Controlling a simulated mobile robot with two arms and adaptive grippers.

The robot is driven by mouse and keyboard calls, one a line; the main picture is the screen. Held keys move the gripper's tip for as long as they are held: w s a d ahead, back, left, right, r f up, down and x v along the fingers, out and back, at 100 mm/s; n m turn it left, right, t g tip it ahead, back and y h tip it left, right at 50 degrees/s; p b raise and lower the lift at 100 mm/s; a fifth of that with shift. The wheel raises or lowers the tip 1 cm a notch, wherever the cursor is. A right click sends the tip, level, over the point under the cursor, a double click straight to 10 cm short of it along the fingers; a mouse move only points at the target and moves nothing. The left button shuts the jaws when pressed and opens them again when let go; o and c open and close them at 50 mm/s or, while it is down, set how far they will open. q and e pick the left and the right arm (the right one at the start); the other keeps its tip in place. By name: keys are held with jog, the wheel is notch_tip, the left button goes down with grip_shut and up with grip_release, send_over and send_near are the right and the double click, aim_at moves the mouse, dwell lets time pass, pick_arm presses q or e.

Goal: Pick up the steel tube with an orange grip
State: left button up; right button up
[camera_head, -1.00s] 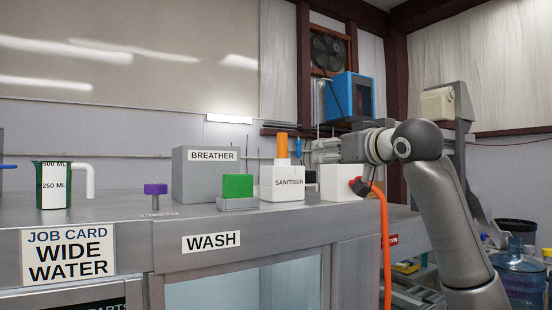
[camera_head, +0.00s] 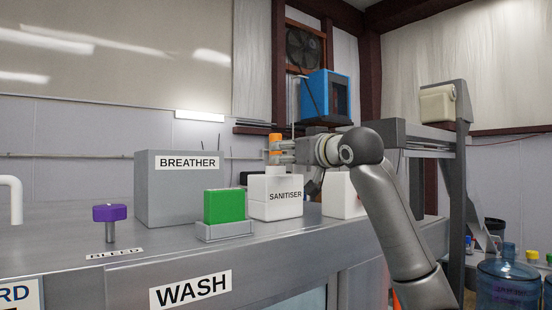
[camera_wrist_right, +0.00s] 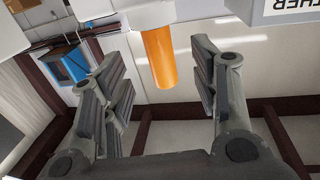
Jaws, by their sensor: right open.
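The steel tube's orange grip (camera_head: 275,139) stands upright out of the white SANITISER box (camera_head: 275,198) in the head view. The lower tube is mostly hidden by the box and fingers. In the right wrist view the orange grip (camera_wrist_right: 159,57) shows between the spread fingers, nearer their far end, with a gap on each side. My right gripper (camera_head: 278,152) is open at the orange grip, coming from the right in the head view; whether a finger touches it cannot be told there. My left gripper is out of view.
A grey BREATHER box (camera_head: 183,189), a green block (camera_head: 224,205) and a purple knob (camera_head: 109,213) stand left of the SANITISER box on the metal counter (camera_head: 60,250). Another white box (camera_head: 342,195) stands to its right, partly behind my arm.

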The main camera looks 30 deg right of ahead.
aim_at(279, 154)
jog(key=w+p, duration=0.1)
jog(key=w, duration=0.1)
jog(key=w+p, duration=0.1)
jog(key=w, duration=0.1)
jog(key=w+p, duration=0.1)
jog(key=w, duration=0.1)
jog(key=shift+d+p, duration=0.25)
jog(key=shift+p, duration=0.15)
jog(key=shift+w, duration=0.25)
jog(key=shift+w+d+f+p, duration=0.1)
jog(key=shift+w+f+p, duration=0.05)
jog(key=shift+w+p, duration=0.2)
jog(key=shift+w, duration=0.1)
jog(key=c, duration=0.4)
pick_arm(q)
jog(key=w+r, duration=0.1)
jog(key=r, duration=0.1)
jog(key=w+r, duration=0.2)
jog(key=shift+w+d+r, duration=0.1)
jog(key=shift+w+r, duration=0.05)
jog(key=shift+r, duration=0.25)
pick_arm(e)
jog(key=c, duration=0.8)
